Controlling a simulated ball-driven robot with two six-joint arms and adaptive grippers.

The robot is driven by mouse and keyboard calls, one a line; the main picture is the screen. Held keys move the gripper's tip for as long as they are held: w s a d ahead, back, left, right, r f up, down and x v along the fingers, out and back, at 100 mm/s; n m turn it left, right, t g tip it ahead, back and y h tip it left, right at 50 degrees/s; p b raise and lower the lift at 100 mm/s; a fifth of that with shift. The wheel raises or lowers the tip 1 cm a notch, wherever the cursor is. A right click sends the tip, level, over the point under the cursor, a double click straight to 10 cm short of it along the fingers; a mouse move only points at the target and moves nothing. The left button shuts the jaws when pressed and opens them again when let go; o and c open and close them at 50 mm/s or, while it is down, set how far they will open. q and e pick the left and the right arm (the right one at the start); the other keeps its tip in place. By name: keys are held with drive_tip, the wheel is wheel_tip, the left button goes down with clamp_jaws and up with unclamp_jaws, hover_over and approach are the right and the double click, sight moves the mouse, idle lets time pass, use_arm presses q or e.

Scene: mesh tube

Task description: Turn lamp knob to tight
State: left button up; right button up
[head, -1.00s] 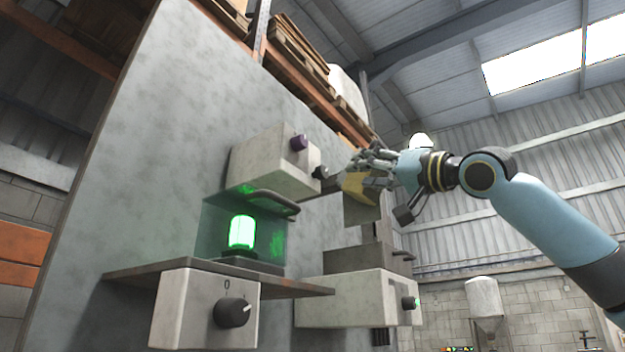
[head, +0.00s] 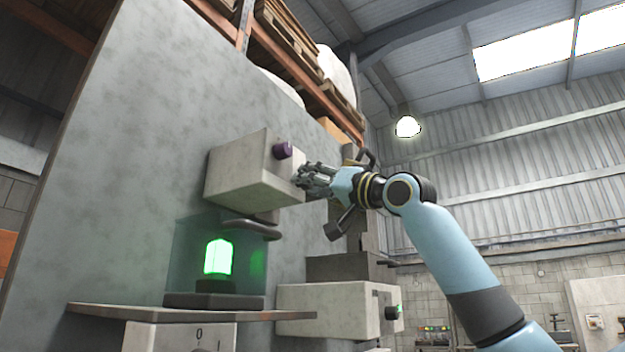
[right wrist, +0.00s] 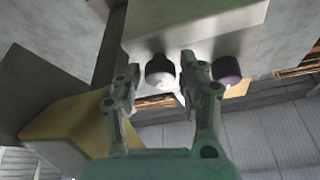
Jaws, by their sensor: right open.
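A pale box (head: 240,178) on the grey panel carries a purple knob (head: 282,150), which also shows in the right wrist view (right wrist: 226,70). Beside it in the right wrist view is a dark knob (right wrist: 160,68) with a light base. My right gripper (head: 302,178) is at the box's right face and hides the dark knob in the head view. In the right wrist view my right gripper (right wrist: 160,72) is open, its fingers on either side of the dark knob. I cannot tell whether they touch it. No label names the lamp knob. My left gripper is out of view.
A green lit lamp (head: 218,258) stands behind a clear cover on a shelf (head: 190,312) below the box. A lower box (head: 335,310) has a dark knob (head: 391,312).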

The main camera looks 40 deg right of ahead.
clamp_jaws()
drive_tip(key=shift+m, duration=0.5)
drive_tip(key=m+g+b, duration=0.1)
drive_tip(key=m+g, duration=0.1)
drive_tip(key=m, duration=0.6)
drive_tip(key=m+g+h+b, duration=0.1)
drive_tip(key=m+g, duration=0.2)
drive_tip(key=m, duration=0.6)
drive_tip(key=r+m+g+h+b, duration=0.1)
drive_tip(key=m+g, duration=0.2)
drive_tip(key=m, duration=0.5)
drive_tip(key=shift+r+m+b, duration=0.1)
drive_tip(key=shift+m+b, duration=0.25)
drive_tip(key=shift+m, duration=0.05)
